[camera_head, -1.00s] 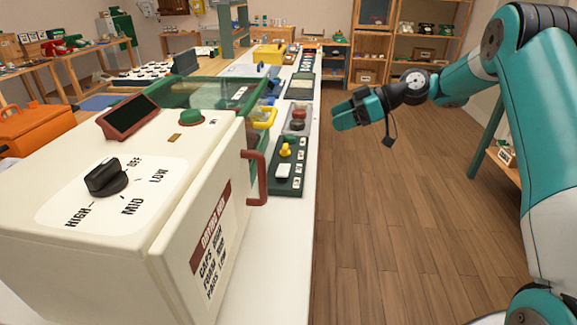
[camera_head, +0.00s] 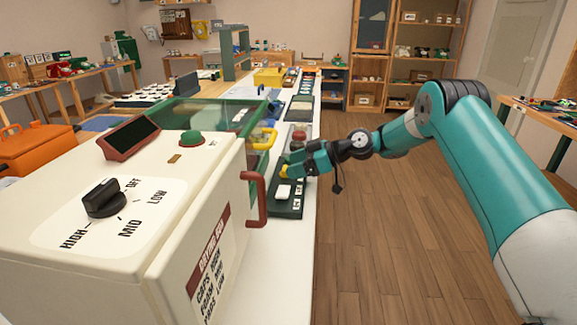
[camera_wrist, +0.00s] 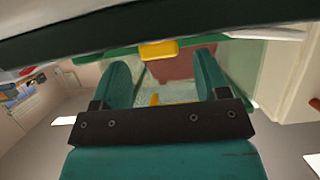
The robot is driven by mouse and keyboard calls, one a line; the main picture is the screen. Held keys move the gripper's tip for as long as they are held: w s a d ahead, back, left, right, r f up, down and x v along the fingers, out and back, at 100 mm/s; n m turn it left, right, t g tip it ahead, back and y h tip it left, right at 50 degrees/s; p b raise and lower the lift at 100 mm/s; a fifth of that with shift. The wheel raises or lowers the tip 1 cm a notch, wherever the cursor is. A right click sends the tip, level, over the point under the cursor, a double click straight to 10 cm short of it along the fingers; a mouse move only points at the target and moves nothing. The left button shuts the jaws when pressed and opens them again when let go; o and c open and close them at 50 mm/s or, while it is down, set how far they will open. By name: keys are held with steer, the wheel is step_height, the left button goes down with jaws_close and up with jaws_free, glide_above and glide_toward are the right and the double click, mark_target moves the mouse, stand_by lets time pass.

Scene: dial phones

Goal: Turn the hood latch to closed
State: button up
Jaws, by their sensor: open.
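The hood (camera_head: 215,112) is a clear cover with a green frame on the bench behind the cream drying box. A yellow part (camera_head: 263,139), which looks like its latch, shows at the hood's right side; I cannot tell its setting. My gripper (camera_head: 288,163) is above the bench's right edge, beside the hood and pointing left toward it. In the wrist view my gripper (camera_wrist: 163,78) is open and empty. There, a yellow piece (camera_wrist: 158,50) on a green edge lies ahead between the fingertips, apart from them.
The cream drying box (camera_head: 120,245) with a black knob (camera_head: 104,198) and red handle (camera_head: 256,199) stands in front. A dark green control panel (camera_head: 288,197) lies on the bench below my gripper. Open wooden floor (camera_head: 385,240) lies to the right.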

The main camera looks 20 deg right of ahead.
steer(key=shift+x, duration=1.25)
steer(key=c, duration=0.9)
steer(key=shift+s+m+t+h+b, duration=0.1)
steer(key=shift+m+t+h+b, duration=0.7)
steer(key=shift+m+t, duration=0.85)
steer(key=o, duration=0.9)
steer(key=b+v, duration=0.1)
steer(key=v, duration=1.6)
steer(key=shift+r, duration=0.15)
steer(key=shift+s+d, duration=0.1)
